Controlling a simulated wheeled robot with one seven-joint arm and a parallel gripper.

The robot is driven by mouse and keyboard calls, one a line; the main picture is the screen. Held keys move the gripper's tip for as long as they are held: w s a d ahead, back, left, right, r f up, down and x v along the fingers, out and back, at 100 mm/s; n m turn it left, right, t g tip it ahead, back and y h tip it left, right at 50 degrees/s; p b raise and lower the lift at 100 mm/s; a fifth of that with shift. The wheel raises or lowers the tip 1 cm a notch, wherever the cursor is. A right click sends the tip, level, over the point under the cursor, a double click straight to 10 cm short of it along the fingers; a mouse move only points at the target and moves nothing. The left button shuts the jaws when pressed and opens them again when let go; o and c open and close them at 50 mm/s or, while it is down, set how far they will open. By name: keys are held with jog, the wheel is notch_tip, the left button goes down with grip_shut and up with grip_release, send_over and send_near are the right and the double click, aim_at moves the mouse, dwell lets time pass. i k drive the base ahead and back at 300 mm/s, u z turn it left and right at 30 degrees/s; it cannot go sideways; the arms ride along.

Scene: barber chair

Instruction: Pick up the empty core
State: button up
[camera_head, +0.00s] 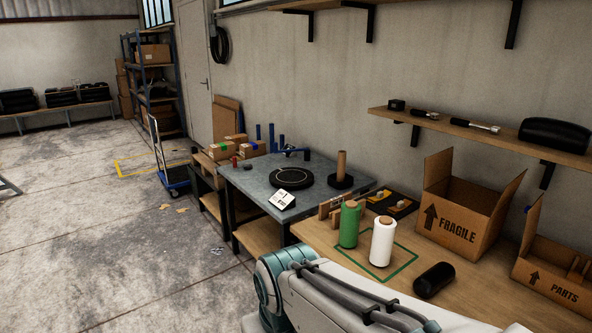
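A bare brown cardboard core (341,165) stands upright on a round black base (341,181) at the right end of the grey-topped bench (237,178). No wrap shows on it. A green roll (350,224) and a white roll (382,241) stand upright on the wooden bench within a green outlined area (399,271); bits of brown core show at their tops. My arm crosses the bottom of the view in front of the wooden bench. My gripper is out of view.
A black cylinder (434,280) lies on the wooden bench, near open FRAGILE (457,222) and PARTS (554,285) boxes. A round black turntable (292,180) and a small white display (282,199) sit on the grey bench. A wall shelf (479,131) overhangs at right. Open floor lies left.

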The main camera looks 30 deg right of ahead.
aim_at(342, 155)
jog(key=u, duration=0.2)
jog(key=i, duration=2.65)
jog(key=z, duration=1.6)
jog(key=i, duration=0.8)
jog(key=z, duration=0.9)
